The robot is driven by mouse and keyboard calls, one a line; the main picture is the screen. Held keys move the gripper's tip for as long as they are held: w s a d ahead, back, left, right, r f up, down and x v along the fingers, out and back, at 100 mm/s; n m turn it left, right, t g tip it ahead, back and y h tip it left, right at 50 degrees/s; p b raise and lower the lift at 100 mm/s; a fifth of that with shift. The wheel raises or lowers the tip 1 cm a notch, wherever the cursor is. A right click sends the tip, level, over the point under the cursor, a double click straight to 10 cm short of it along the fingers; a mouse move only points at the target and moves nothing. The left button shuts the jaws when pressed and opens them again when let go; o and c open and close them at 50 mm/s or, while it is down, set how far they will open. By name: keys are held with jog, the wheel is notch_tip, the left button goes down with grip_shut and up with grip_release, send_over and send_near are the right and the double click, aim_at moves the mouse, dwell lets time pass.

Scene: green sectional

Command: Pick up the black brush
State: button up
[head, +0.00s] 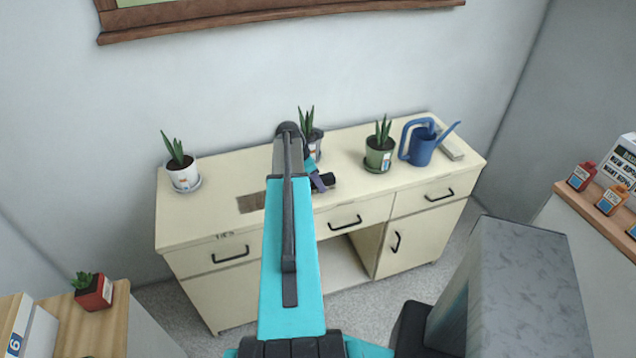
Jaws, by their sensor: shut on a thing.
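My gripper (317,179) shows small over the front part of the cream desk (225,178), right of my turquoise arm link. It is shut on a small dark thing, which looks like the black brush (329,180). The brush sits at the fingertips, close to the desktop near its front edge. My arm hides part of the desktop and the wrist. I cannot tell whether the brush touches the desktop.
A white plant pot (184,174) stands at the desk's left. Another potted plant (307,125) is behind my gripper. A green pot (379,153) and a blue watering can (424,144) stand to the right. A brown patch (251,203) lies left of my arm.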

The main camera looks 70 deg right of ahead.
aim_at(322, 178)
jog(key=shift+r+b, duration=0.9)
jog(key=shift+r, duration=0.75)
jog(key=shift+s+a+r, duration=0.2)
jog(key=shift+s+r, duration=0.05)
jog(key=shift+s, duration=0.05)
jog(key=s+a+r+b, duration=0.1)
jog(key=s+a+b, duration=0.3)
jog(key=s+a, duration=0.5)
jog(key=s, duration=0.3)
jog(key=shift+s+r+b, duration=0.2)
jog(key=shift+r+b, duration=0.05)
jog(key=shift+b, duration=0.05)
